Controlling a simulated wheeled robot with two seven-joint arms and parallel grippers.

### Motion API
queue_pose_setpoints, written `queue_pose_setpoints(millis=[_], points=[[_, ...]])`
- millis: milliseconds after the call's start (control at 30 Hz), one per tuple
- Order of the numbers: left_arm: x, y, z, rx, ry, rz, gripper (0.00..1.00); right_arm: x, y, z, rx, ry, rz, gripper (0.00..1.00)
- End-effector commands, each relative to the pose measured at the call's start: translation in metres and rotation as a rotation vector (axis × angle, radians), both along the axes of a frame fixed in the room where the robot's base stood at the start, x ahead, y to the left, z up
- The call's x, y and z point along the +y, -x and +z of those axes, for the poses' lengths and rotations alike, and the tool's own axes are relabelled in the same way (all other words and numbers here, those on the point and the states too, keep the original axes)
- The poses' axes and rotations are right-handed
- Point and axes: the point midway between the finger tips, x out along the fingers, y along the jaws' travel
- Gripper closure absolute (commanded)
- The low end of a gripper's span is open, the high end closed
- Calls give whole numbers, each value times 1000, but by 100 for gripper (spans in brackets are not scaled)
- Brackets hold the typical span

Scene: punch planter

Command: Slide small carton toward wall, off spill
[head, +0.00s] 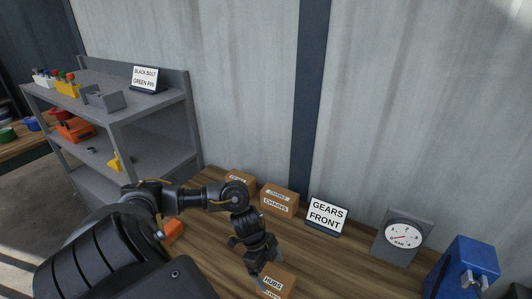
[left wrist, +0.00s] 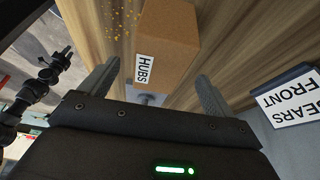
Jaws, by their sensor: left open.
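The small brown carton labelled HUBS (head: 277,283) stands on the wooden bench at the bottom of the head view, partly cut off by the frame edge. In the left wrist view the HUBS carton (left wrist: 168,35) is just ahead of my left gripper (left wrist: 158,72), between the lines of its two spread fingers. The gripper is open; I cannot tell whether a finger touches the carton. Yellow specks of the spill (left wrist: 122,20) lie on the wood left of the carton. A dark jointed arm of mine, seemingly the right, shows at the left wrist view's left; its jaws are unclear.
Two more cartons, one labelled CHAINS (head: 278,203), stand along the wall. A GEARS FRONT sign (head: 326,215), a gauge (head: 402,238) and a blue box (head: 464,268) stand further right. A grey shelf (head: 150,112) is at the left. Bare bench lies between the HUBS carton and the sign.

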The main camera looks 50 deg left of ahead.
Motion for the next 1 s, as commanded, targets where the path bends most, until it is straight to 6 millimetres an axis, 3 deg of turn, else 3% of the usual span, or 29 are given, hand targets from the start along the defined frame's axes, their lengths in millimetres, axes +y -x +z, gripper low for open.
queue_pose_setpoints(millis=[200,333,767,1000], points=[[-14,-4,-34,2,2,1,11,4,-17,2,-23,-5,-2,64],[-19,-6,-47,2,1,0,11,5,-18,2,-25,-7,-2,64],[-22,-7,-56,0,0,-1,11,4,-12,2,-17,-5,-2,64],[-22,-7,-55,0,0,-1,41,1,-11,2,-16,-3,-1,64]])
